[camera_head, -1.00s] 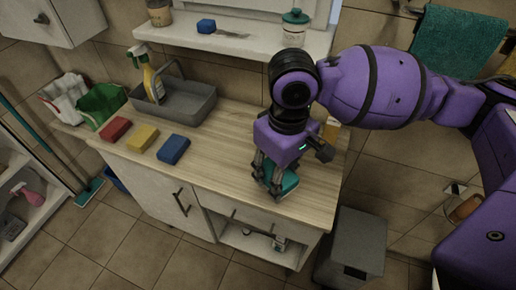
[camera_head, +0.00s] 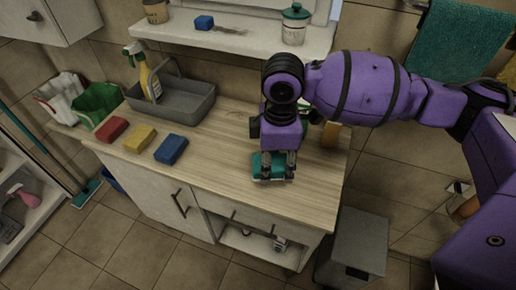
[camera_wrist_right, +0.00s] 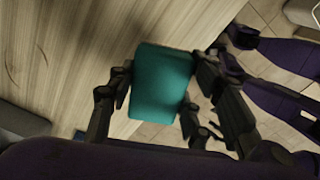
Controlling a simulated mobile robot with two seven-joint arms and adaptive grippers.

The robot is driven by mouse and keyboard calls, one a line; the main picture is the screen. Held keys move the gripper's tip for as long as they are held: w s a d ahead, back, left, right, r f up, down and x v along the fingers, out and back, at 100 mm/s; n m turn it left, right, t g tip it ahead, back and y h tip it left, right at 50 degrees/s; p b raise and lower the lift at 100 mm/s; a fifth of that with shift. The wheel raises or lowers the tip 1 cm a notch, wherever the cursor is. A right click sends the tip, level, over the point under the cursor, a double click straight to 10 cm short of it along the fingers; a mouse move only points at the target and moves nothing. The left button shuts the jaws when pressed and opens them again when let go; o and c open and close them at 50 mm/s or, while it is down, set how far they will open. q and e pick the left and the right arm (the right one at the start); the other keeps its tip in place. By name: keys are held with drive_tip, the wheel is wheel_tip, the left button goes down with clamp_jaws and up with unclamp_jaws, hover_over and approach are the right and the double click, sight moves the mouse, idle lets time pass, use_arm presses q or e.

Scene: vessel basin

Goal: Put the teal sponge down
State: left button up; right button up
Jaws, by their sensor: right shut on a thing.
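The teal sponge (camera_head: 268,166) is at the right part of the wooden counter (camera_head: 225,180), under my right gripper (camera_head: 275,172). In the right wrist view the sponge (camera_wrist_right: 160,82) sits between the two fingers of my right gripper (camera_wrist_right: 160,95), which is shut on it. The sponge is at or just above the counter top; I cannot tell whether it touches. My left gripper is not in view.
Red (camera_head: 112,129), yellow (camera_head: 139,138) and blue (camera_head: 171,149) sponges lie in a row on the counter's left. A grey caddy (camera_head: 185,101) with a spray bottle (camera_head: 148,77) stands behind them. A grey bin (camera_head: 355,245) stands right of the counter. The counter's middle is clear.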

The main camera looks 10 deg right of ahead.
sight(275, 163)
drive_tip(key=w+f, duration=0.2)
drive_tip(key=f, duration=0.1)
drive_tip(key=w+d+f, duration=0.1)
drive_tip(key=f, duration=0.1)
drive_tip(key=shift+w+b, duration=0.25)
drive_tip(key=shift+b, duration=0.05)
drive_tip(key=shift+w+d+f, duration=0.1)
drive_tip(key=shift+w+f, duration=0.05)
drive_tip(key=shift+f, duration=0.75)
drive_tip(key=shift+w+f, duration=0.1)
drive_tip(key=shift+f, duration=0.8)
drive_tip(key=shift+f, duration=0.2)
drive_tip(key=o, duration=0.9)
drive_tip(key=shift+r, duration=0.1)
wheel_tip(275, 163, up, 12)
drive_tip(key=shift+p, duration=0.3)
